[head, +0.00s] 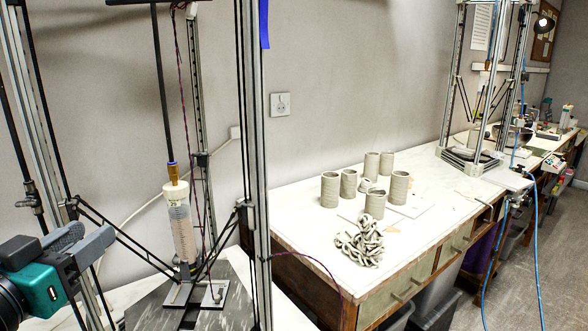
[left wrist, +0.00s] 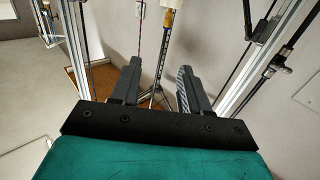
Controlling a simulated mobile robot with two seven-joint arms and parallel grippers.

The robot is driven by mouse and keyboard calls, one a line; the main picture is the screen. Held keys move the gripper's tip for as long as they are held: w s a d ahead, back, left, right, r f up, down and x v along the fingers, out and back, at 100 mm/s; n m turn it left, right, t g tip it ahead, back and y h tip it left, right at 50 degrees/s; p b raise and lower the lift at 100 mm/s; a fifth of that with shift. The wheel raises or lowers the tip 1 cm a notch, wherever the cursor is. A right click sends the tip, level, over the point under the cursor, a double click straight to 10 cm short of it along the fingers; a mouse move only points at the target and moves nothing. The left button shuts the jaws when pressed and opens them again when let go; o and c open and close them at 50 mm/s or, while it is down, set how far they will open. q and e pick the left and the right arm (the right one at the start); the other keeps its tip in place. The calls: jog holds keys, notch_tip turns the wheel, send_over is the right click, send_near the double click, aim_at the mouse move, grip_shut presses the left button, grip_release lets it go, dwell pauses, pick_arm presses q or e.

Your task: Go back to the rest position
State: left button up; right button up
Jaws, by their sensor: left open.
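My left gripper (head: 92,238) is at the lower left of the head view, with a teal body and two grey fingers. It is in front of and to the left of the clay printer's frame (head: 257,170). In the left wrist view the two fingers (left wrist: 158,72) stand apart with nothing between them. The printer's syringe (head: 180,225), filled with pale clay, hangs upright to the right of the gripper, apart from it. My right gripper is in neither view.
Metal posts and thin black rods (head: 140,245) of the printer stand close to the left gripper. A white-topped table (head: 300,228) carries several grey clay cylinders (head: 330,190) and a coiled clay heap (head: 360,243). Another printer (head: 470,155) stands farther back. Floor (head: 520,270) shows at right.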

pick_arm(q)
jog(key=s+d+f+g+y, duration=0.1)
jog(key=d+f+g, duration=0.1)
jog(key=f, duration=1)
jog(key=d+f+g, duration=0.1)
jog(key=f+g, duration=0.1)
jog(key=f, duration=1)
jog(key=s+d+f+g, duration=0.1)
jog(key=s+d+f, duration=0.3)
jog(key=f, duration=0.3)
jog(key=s+d+f+m+g, duration=0.1)
jog(key=s+d+f+g, duration=0.1)
jog(key=s+d+f, duration=0.2)
notch_tip(320, 180, down, 4)
jog(key=s, duration=0.3)
jog(key=shift+f, duration=0.2)
jog(key=shift+w, duration=0.1)
jog(key=shift+o, duration=0.4)
